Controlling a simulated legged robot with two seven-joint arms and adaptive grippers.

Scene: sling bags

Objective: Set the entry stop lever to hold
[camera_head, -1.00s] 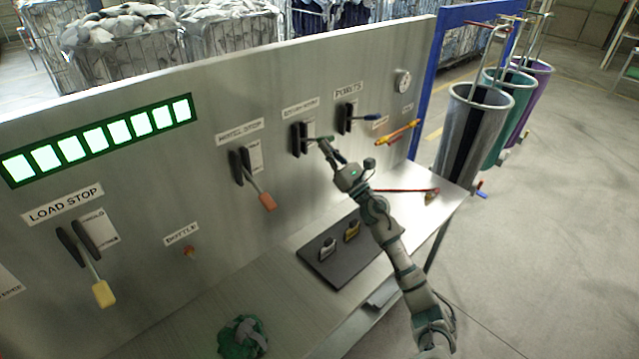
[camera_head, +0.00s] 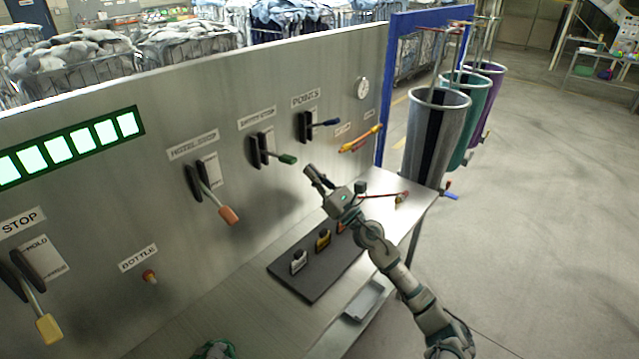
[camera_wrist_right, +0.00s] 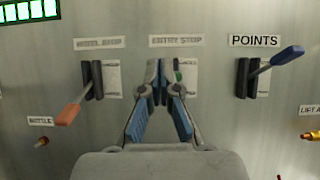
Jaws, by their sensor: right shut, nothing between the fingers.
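The entry stop lever (camera_head: 288,160) has a green handle and sticks out from its dark slotted mount on the grey panel, under the ENTRY STOP label (camera_head: 257,118). In the right wrist view only a bit of its green handle (camera_wrist_right: 177,74) shows beside the fingers; the rest is hidden. A small plate with print too small to read in the head view sits beside the slot. My right gripper (camera_head: 315,178) is shut and empty, in front of the panel, a little right of and below the green handle, apart from it in the head view.
The orange-handled hotel stop lever (camera_head: 228,215) is to the left and the blue-handled points lever (camera_head: 328,122) to the right. A yellow-orange handle (camera_head: 362,138) juts from the panel. Below, a dark board (camera_head: 312,280) with small tags lies on the metal bench (camera_head: 215,318).

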